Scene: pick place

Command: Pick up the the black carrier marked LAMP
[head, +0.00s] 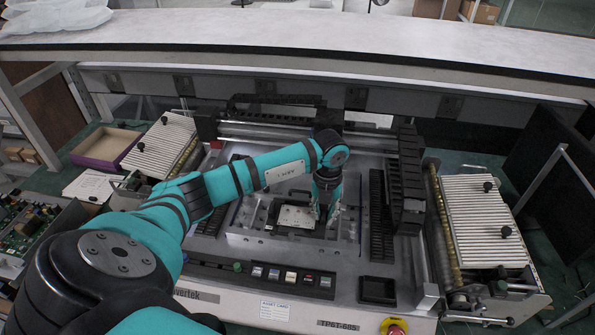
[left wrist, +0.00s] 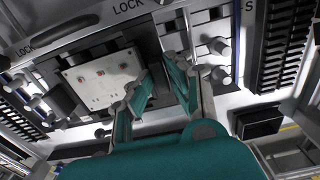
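A pale plate (head: 296,217) with small marks sits in the recess at the middle of the machine. In the left wrist view the plate (left wrist: 103,82) shows red spots and lies over a dark part (left wrist: 110,45), which may be the black carrier. I cannot read LAMP on anything. My left gripper (head: 325,212) points down at the right edge of the plate. In the left wrist view its two teal fingers (left wrist: 158,68) are apart, with a gap between the tips, just right of the plate. I see nothing clearly held. My right gripper is not in view.
The grey machine bed (head: 245,237) surrounds the recess, with knobs and LOCK labels near it. A black cable chain (head: 411,175) stands at the right. Ribbed white panels flank the machine. A small black tray (head: 378,290) is at the front, near a red button (head: 396,328).

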